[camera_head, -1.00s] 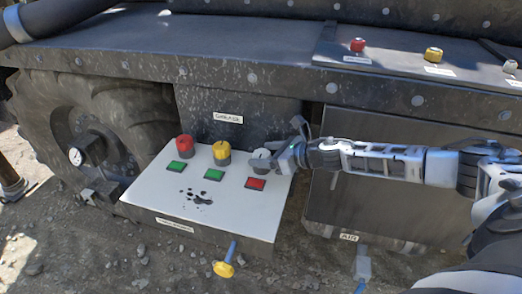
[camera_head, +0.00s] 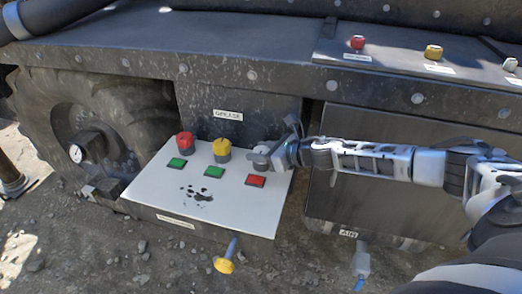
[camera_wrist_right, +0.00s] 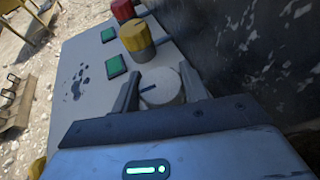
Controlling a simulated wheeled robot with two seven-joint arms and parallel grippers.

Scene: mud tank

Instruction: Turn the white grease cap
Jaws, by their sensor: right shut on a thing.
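The white grease cap (camera_head: 261,158) stands at the right end of a row of caps on the white panel box (camera_head: 150,195). In the right wrist view the white cap (camera_wrist_right: 160,86) sits between the two fingers of my right gripper (camera_wrist_right: 158,92), with a dark mark on its top. My right gripper (camera_head: 275,155) is shut on the cap, reaching in from the right in the head view. The cap's far side is partly hidden by the fingers. My left gripper is not in view.
A red cap (camera_head: 185,142) and a yellow cap (camera_head: 221,149) stand left of the white one. Green squares (camera_head: 214,172) and a red square (camera_head: 256,181) lie before them. A dark wall with a label (camera_head: 228,115) rises behind. A yellow knob (camera_head: 223,266) sticks out below.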

